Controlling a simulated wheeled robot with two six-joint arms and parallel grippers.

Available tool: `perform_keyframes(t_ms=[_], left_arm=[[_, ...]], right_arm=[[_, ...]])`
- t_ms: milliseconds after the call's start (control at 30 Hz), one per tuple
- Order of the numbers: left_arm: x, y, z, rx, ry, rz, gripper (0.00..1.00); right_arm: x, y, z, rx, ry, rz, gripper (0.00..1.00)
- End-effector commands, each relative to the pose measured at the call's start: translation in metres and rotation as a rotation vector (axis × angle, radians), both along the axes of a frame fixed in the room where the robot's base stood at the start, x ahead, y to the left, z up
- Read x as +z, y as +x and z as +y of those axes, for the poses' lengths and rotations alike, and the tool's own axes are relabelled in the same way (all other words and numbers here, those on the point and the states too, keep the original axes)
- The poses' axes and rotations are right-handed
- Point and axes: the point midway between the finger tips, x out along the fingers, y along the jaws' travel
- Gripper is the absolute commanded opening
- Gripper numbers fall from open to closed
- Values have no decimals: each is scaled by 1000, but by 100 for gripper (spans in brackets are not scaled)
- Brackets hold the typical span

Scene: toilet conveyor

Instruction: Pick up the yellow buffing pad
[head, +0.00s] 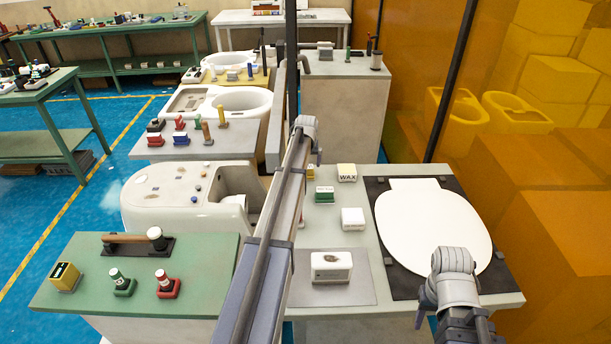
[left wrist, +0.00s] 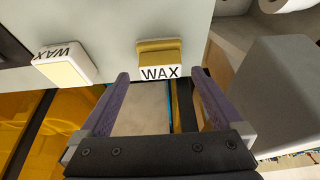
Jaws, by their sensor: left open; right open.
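In the left wrist view, a yellow pad (left wrist: 158,50) with a white WAX label lies on the pale tabletop, just beyond my left fingertips. My left gripper (left wrist: 160,73) is open and empty, with its two purple fingers spread to either side of the label. In the head view a yellow pad (head: 311,170) shows just right of my left arm, partly covered. A second WAX block (head: 347,172), white-topped, lies to its right; it also shows in the left wrist view (left wrist: 65,65). My right gripper (head: 428,300) is open by the toilet seat, partly hidden by its own wrist.
A green-labelled block (head: 325,194), a white block (head: 353,218) and another white block on a grey mat (head: 350,293) share the table. A white toilet seat (head: 432,220) lies on a black mat at the right. Translucent orange panels (head: 470,50) stand beyond.

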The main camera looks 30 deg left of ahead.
Motion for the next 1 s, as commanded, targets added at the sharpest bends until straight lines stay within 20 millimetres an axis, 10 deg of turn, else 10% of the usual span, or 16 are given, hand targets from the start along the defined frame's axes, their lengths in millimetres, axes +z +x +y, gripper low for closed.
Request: perform_keyframes(t_ms=[733,1000], left_arm=[[-45,20,13,0,0,0,100],[-45,20,13,0,0,0,71]], right_arm=[[-45,0,0,0,0,0,50],[-45,0,0,0,0,0,50]])
